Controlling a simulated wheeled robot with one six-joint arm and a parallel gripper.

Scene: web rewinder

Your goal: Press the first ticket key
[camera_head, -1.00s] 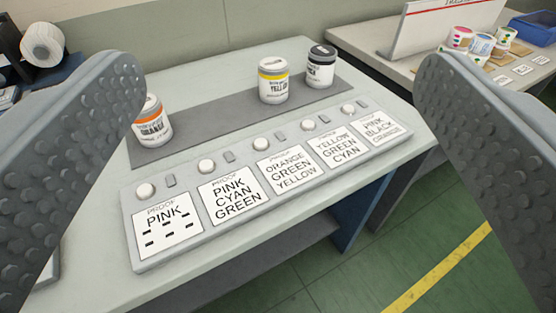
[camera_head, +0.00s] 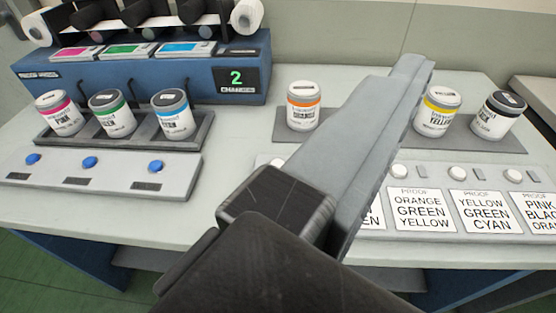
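The ticket panel (camera_head: 440,249) lies along the front of the table at the right, with a row of white round keys above printed proof tickets. The first ticket key (camera_head: 277,163) shows small at the panel's left end, just above my gripper's dark body. The first ticket is hidden behind my gripper, and only the right edge of the second ticket (camera_head: 371,214) shows. My gripper (camera_head: 412,66) looks shut, its two grey fingers side by side and slanting up to the right across the panel. I see nothing held in it.
Orange (camera_head: 303,107), yellow (camera_head: 437,112) and black (camera_head: 497,116) jars stand on a grey mat behind the panel. At the left, pink, green and cyan jars sit in a tray (camera_head: 128,137) behind a blue-button panel (camera_head: 120,182). A blue machine (camera_head: 200,78) displays 2.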

